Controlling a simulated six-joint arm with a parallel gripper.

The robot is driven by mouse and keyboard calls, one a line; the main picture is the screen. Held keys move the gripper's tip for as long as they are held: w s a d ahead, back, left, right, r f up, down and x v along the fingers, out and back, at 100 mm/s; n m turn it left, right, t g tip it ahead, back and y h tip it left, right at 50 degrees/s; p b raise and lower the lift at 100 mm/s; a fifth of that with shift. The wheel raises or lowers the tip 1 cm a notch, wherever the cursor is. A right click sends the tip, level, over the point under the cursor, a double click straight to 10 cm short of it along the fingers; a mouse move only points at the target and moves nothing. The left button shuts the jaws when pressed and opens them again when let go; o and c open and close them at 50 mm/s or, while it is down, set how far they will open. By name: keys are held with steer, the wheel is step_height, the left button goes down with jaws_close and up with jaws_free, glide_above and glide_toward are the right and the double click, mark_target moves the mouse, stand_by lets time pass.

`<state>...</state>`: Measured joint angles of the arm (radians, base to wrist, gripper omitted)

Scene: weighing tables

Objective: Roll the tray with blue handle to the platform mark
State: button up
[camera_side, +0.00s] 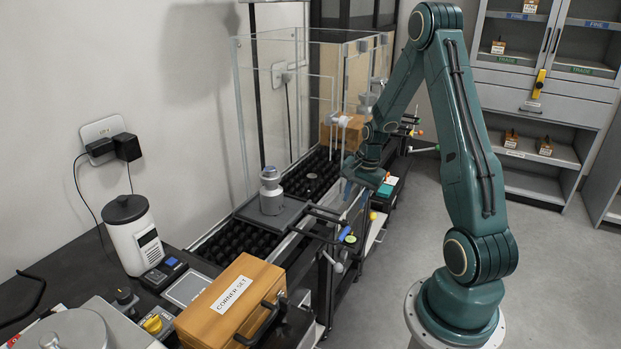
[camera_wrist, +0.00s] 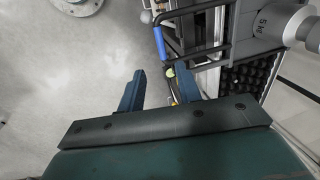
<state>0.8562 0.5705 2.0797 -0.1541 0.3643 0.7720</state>
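A dark flat tray (camera_side: 291,214) carries a grey metal weight (camera_side: 270,192) and sits on a bed of black rollers. Its bar frame reaches right past the bed's edge to a blue handle (camera_side: 344,233). In the wrist view the blue handle (camera_wrist: 160,42) is beyond my fingertips, and the weight (camera_wrist: 268,24), marked 5 kg, is at upper right. My gripper (camera_wrist: 161,84) is open with nothing held between its blue fingers. In the side view my gripper (camera_side: 350,192) hangs above and beyond the handle, partly hidden by the wrist. I cannot make out a platform mark for certain.
The black roller bed (camera_side: 235,243) runs along the wall, with clear panels (camera_side: 270,110) behind. A yellow-green knob (camera_side: 350,239) is close to the handle. The floor (camera_side: 385,285) beside the bench is clear.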

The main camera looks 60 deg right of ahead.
mark_target(345, 231)
steer(key=shift+d+r, duration=0.2)
steer(key=shift+d, duration=0.65)
steer(key=shift+f, duration=0.1)
steer(key=shift+w+f, duration=0.4)
steer(key=shift+f, duration=1.8)
steer(key=shift+w+f, duration=0.45)
steer(key=shift+f, duration=1.8)
steer(key=shift+w+f, duration=0.4)
steer(key=shift+f, duration=1.8)
jaws_close()
